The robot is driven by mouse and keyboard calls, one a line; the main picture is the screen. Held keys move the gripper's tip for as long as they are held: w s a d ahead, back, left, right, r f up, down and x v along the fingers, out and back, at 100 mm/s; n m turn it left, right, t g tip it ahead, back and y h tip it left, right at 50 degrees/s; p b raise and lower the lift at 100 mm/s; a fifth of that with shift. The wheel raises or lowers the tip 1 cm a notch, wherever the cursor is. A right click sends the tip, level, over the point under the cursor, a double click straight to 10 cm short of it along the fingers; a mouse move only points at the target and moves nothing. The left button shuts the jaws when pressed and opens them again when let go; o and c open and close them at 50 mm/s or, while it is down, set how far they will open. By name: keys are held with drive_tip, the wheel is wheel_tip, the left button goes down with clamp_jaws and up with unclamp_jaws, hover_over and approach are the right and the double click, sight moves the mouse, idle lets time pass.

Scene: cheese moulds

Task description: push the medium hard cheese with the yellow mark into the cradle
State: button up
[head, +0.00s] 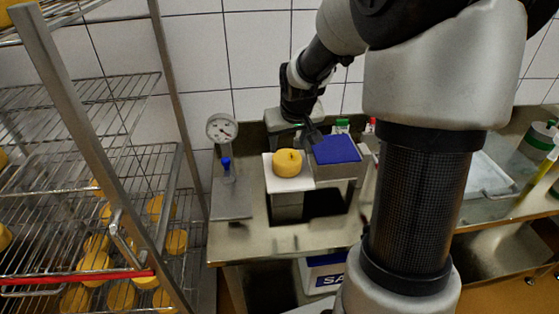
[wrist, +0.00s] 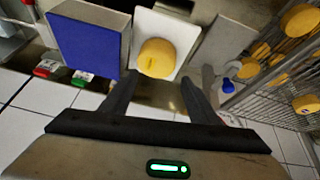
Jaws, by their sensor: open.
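A round yellow cheese (head: 286,164) lies on a white board (head: 290,184) on top of a grey block. It also shows in the wrist view (wrist: 156,60), beyond and between my fingers. A small mark shows on its top; its colour is unclear. My gripper (head: 314,136) is open and empty, above and behind the board's right side in the head view. Its fingers also show in the wrist view (wrist: 159,82), apart from each other, with no clear contact with the cheese. I cannot tell which part is the cradle.
A blue-topped block (head: 336,149) stands right beside the white board. A grey plate (head: 231,200) with a blue knob (head: 226,163) and a dial gauge (head: 222,128) stand left. A wire rack (head: 90,155) with several cheeses fills the left. Red- and green-capped bottles stand behind.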

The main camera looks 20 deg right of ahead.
sight(287, 163)
drive_tip(key=w+a+n+g, duration=0.1)
drive_tip(key=w+n, duration=0.1)
drive_tip(key=n, duration=0.1)
drive_tip(key=w+a+n+g, duration=0.1)
drive_tip(key=w+n, duration=0.1)
drive_tip(key=n, duration=0.2)
drive_tip(key=w+a+n+g+p, duration=0.1)
drive_tip(key=w+n, duration=0.1)
drive_tip(key=n, duration=0.2)
drive_tip(key=shift+a+f+g+y, duration=0.15)
drive_tip(key=shift+f+g+y, duration=0.15)
drive_tip(key=shift+g+y, duration=0.1)
clamp_jaws()
drive_tip(key=f+n, duration=0.1)
drive_tip(key=f, duration=0.2)
drive_tip(key=f+n+g, duration=0.1)
drive_tip(key=f+n, duration=0.1)
drive_tip(key=f, duration=0.1)
drive_tip(key=w+f+n, duration=0.1)
drive_tip(key=f+n, duration=0.1)
drive_tip(key=f, duration=0.2)
drive_tip(key=shift+a+g+p, duration=0.3)
drive_tip(key=shift+a+p, duration=0.05)
drive_tip(key=shift+p, duration=0.05)
